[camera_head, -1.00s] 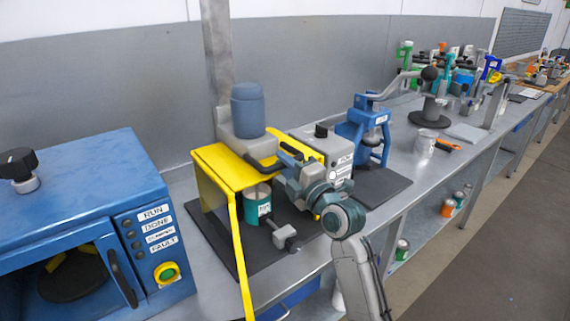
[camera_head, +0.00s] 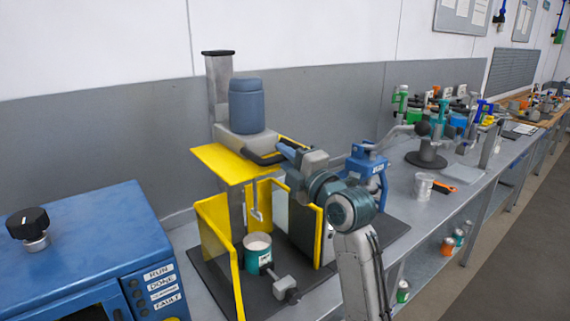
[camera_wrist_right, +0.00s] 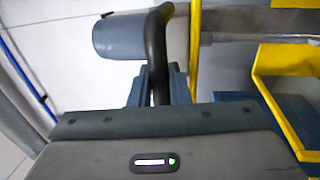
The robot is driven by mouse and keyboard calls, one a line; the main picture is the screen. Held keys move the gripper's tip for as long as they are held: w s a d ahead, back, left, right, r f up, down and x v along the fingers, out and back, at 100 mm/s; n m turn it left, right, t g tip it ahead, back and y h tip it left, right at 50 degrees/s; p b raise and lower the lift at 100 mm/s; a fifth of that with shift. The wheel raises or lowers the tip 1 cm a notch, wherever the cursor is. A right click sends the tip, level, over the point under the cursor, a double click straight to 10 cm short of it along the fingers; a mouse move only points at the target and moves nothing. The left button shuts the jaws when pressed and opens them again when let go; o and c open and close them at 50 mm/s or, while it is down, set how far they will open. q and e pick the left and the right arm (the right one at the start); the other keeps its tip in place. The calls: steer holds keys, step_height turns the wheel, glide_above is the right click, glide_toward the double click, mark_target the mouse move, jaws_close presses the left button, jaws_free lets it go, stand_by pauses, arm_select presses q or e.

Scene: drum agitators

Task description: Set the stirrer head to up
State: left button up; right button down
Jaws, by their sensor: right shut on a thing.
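The stirrer head (camera_head: 238,133), with a blue-grey motor (camera_head: 247,106) and a yellow top plate (camera_head: 222,163), sits high on its grey column (camera_head: 218,82). Its thin stirring shaft (camera_head: 254,204) hangs above the teal-labelled can (camera_head: 258,252) and is clear of it. My right gripper (camera_head: 281,150) is at the black bar handle (camera_head: 262,158) on the head's right side. In the right wrist view the handle (camera_wrist_right: 157,50) runs between the fingers, which are shut on it. My left gripper is not seen.
Yellow guard walls (camera_head: 215,225) stand around the can on a dark mat (camera_head: 216,282). A clamp with a grey knob (camera_head: 285,287) is in front of the can. A blue oven-like machine (camera_head: 85,255) is at left, a blue press (camera_head: 366,165) at right.

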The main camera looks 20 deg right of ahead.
steer(key=shift+r, duration=0.35)
steer(key=c, duration=1.7)
jaws_free()
steer(key=shift+f, duration=0.1)
steer(key=shift+s+f, duration=0.1)
steer(key=b+v, duration=0.4)
steer(key=v, duration=0.6)
steer(key=shift+s+d, duration=0.15)
steer(key=shift+s, duration=0.1)
steer(key=shift+f, duration=0.1)
